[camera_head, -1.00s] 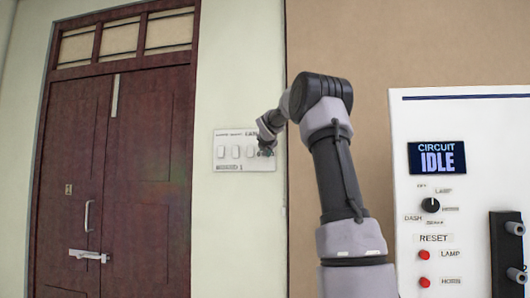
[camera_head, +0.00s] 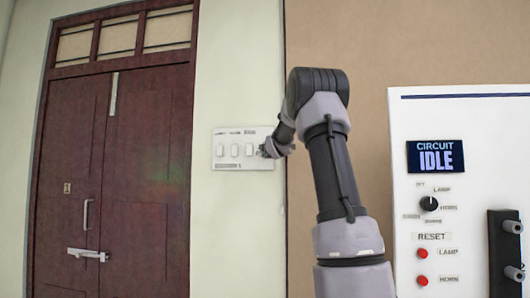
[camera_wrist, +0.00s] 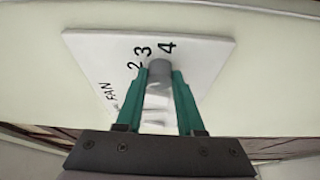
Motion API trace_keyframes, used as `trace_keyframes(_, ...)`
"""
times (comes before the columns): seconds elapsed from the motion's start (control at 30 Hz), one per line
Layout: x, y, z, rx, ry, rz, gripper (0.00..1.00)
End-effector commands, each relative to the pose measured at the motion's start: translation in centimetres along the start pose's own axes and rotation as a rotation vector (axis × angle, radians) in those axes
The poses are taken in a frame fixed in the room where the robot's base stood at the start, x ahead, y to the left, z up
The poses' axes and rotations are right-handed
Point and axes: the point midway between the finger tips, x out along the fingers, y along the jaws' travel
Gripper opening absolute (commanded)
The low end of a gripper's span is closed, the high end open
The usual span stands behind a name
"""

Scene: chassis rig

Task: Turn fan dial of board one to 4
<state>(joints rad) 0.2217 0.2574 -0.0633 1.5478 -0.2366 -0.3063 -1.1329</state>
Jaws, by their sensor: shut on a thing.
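Board one (camera_head: 228,165) is a white panel on the pale wall, with several white rocker switches in a row. My gripper (camera_head: 266,151) is at the board's right end and hides the fan dial there. In the wrist view the panel (camera_wrist: 205,55) shows "FAN" and the numbers 2, 3 and 4. My gripper's green fingers (camera_wrist: 160,90) are shut on the pale grey fan dial (camera_wrist: 157,88). The dial's grey end lies just below the 3 and 4. I cannot clearly tell which number it points to.
A dark red double door (camera_head: 120,180) with a handle and bolt is at left. A white circuit panel (camera_head: 460,120) reading "IDLE" stands at right, with a black knob (camera_head: 429,204), two red buttons and a black fixture. Brown wall (camera_head: 420,40) lies behind my arm.

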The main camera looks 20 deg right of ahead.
Motion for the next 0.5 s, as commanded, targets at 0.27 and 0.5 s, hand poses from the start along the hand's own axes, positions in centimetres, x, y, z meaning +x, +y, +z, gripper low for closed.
trace_keyframes(0.27, 0.03, -0.51, -0.05, 0.244, -0.001, 0.097, 0.00)
trace_keyframes(0.5, 0.09, -0.77, -0.09, 0.454, -0.002, 0.183, 0.00)
